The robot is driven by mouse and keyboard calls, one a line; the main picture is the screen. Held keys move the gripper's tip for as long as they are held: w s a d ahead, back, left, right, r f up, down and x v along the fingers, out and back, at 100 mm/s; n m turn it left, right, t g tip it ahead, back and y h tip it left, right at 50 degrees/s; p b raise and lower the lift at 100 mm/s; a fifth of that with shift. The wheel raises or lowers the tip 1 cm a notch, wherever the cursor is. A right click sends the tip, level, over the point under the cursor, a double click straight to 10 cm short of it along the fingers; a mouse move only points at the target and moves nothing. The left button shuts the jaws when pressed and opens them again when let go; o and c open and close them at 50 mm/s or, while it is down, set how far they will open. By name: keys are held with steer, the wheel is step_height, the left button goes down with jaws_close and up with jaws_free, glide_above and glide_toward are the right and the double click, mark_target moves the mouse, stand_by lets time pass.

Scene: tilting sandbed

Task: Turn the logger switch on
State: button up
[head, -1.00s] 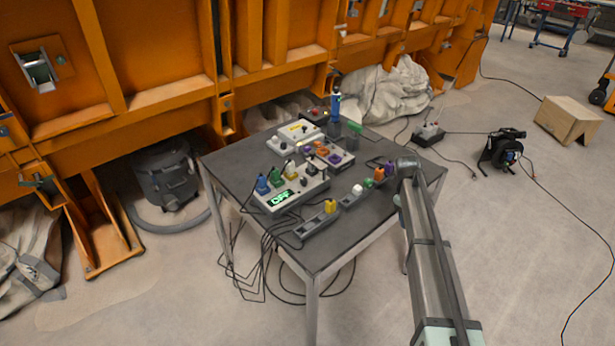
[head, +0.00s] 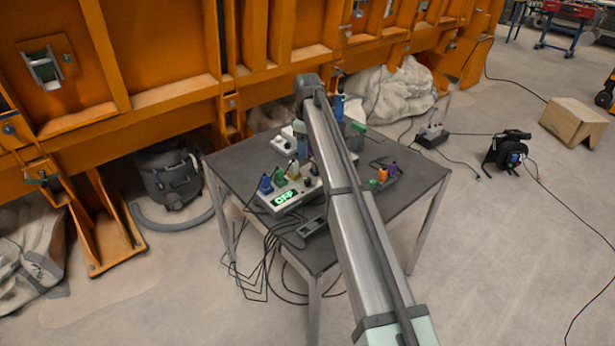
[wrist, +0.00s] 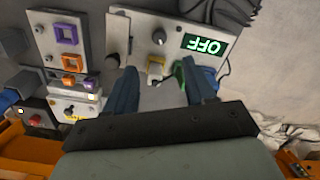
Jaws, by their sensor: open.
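A pale control box with a lit green display reading OFF (head: 285,198) stands on the table's left part. In the wrist view the display (wrist: 205,44) appears upside down. On this box are a dark knob (wrist: 159,37), a yellow part (wrist: 155,66) and a green part (wrist: 180,74). I cannot read which is the logger switch. My gripper (wrist: 163,84) is open, its two blue fingers apart over the box, with the yellow and green parts showing between and beyond them. Nothing is held. Contact cannot be told.
A panel with a purple square (wrist: 67,34) and an orange square lies beside the box. A small box with a red button (wrist: 35,119) is near it. Coloured plugs (head: 381,175) stand on a strip at the table's right.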

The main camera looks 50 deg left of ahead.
mark_target(307, 179)
step_height(307, 179, down, 12)
steer(key=shift+f, duration=0.1)
stand_by(0.4)
jaws_close()
stand_by(0.5)
